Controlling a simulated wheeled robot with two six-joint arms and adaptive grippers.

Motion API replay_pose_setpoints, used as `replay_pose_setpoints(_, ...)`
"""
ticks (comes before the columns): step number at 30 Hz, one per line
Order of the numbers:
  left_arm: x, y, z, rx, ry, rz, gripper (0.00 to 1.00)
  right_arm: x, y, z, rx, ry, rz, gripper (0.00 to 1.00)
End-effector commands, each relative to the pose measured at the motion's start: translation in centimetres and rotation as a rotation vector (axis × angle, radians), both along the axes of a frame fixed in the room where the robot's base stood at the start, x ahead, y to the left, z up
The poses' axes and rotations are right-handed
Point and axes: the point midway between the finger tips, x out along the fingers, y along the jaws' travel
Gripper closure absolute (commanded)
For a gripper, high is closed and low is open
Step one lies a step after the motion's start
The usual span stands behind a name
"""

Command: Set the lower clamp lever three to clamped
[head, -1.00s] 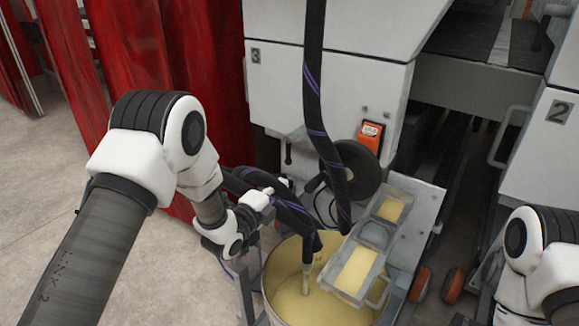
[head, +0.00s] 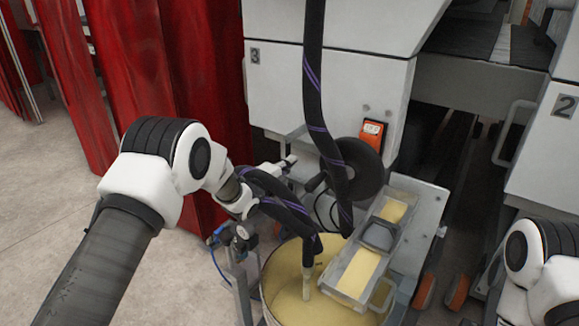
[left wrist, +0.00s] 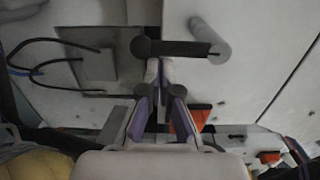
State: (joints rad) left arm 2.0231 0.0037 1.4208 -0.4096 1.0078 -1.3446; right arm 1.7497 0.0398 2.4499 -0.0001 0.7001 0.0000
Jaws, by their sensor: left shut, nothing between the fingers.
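My left gripper (head: 288,162) is at the lower edge of the white panel marked 3 (head: 330,90). In the left wrist view, its fingers (left wrist: 160,68) are shut with nothing between them. A dark lever bar (left wrist: 180,48) with a round black end on the left and a grey cylinder at the right lies just past the fingertips. I cannot tell whether they touch it. In the head view the lever is largely hidden by the gripper, so its setting is unclear. My right arm shows at the lower right; its gripper is out of view.
A black hose (head: 318,110) hangs in front of the panel. A drum of yellow liquid (head: 284,285) and a tilted tray (head: 348,275) stand below, near the black wheel (head: 362,170). A red curtain (head: 190,75) hangs at left; the floor there is clear.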

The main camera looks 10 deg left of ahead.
Motion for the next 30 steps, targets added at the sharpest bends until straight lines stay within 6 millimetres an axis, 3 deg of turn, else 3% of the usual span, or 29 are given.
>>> replay_pose_setpoints(17, 0.1, 0.3, -0.2, 0.048, -0.019, 0.000, 1.00, 0.0, 0.0, -0.3, 0.000, 0.000, 0.000, 0.60)
replay_pose_setpoints(30, 0.8, 2.0, -0.7, 0.331, -0.136, 0.001, 1.00, 0.0, 0.0, -1.8, 0.000, 0.000, 0.000, 0.60)
